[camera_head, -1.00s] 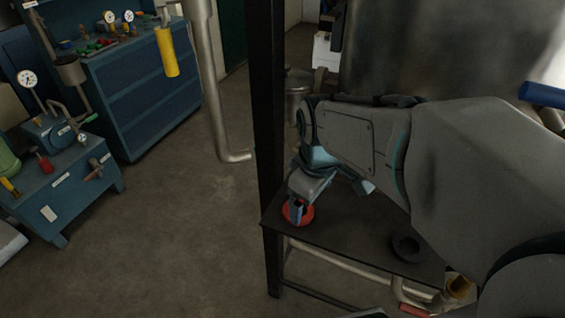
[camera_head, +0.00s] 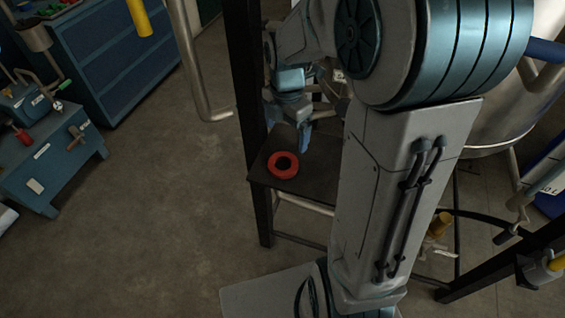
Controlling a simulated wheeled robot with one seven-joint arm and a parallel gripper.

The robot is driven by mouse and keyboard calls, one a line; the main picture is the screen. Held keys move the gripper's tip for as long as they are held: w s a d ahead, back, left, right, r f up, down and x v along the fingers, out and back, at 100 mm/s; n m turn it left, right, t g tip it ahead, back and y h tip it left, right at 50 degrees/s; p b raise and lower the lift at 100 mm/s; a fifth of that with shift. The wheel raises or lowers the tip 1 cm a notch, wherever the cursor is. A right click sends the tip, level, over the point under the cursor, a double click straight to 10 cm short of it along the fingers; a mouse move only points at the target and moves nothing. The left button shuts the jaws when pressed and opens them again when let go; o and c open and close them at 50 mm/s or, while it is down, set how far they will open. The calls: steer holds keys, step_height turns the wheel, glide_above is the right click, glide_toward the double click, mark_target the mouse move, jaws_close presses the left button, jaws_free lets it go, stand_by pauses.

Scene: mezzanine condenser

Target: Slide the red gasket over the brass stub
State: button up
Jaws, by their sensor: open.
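The red gasket (camera_head: 283,165) is a ring lying flat on a small dark shelf (camera_head: 316,188), near its left edge, with its hole facing up. My arm hides the right part of the shelf.
A dark upright post (camera_head: 247,110) stands close to the left of the shelf and gripper. A large metal vessel (camera_head: 505,115) and dark frame bars are at the right. Blue cabinets (camera_head: 100,65) and a blue bench (camera_head: 50,150) stand left. The floor between is clear.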

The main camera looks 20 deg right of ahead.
mark_target(285, 165)
step_height(285, 165, down, 11)
steer(key=shift+r, duration=0.15)
stand_by(0.4)
steer(key=c, duration=1.1)
